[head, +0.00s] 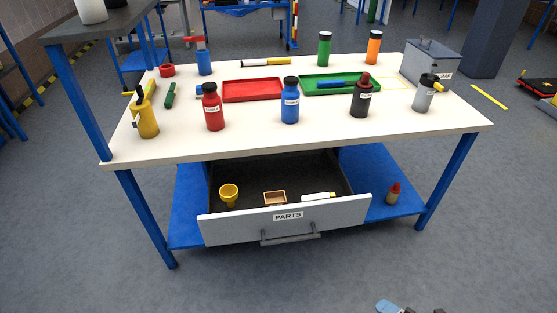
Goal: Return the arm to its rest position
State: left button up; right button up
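A small light-blue and grey part with a dark piece beside it shows at the bottom edge, right of centre. It appears to be the tip of my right arm or gripper (410,308), mostly cut off by the frame. It is apart from the workbench (250,143) and low in front of it. Whether it is open or shut does not show. My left arm and gripper are not in view.
The PARTS drawer (345,214) is pulled out, holding a yellow funnel-like piece (229,193), a small brown box (275,198) and a white tube (318,197). Bottles and trays stand on the bench. A raised dark shelf (105,22) is at left. The floor in front is clear.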

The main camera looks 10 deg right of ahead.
jog(key=a+r+m+g+h, duration=0.15)
jog(key=a+m, duration=0.35)
jog(key=m, duration=0.5)
jog(key=a+r+m+h, duration=0.2)
jog(key=a+m, duration=0.4)
jog(key=m, duration=0.5)
pick_arm(q)
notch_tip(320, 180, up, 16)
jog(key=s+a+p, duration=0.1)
jog(key=p, duration=2.2)
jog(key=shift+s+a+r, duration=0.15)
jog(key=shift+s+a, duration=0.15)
pick_arm(e)
notch_tip(320, 180, up, 17)
jog(key=d, duration=0.1)
jog(key=shift+s+d+n, duration=0.3)
jog(key=shift+s+d, duration=0.1)
jog(key=shift+f, duration=0.1)
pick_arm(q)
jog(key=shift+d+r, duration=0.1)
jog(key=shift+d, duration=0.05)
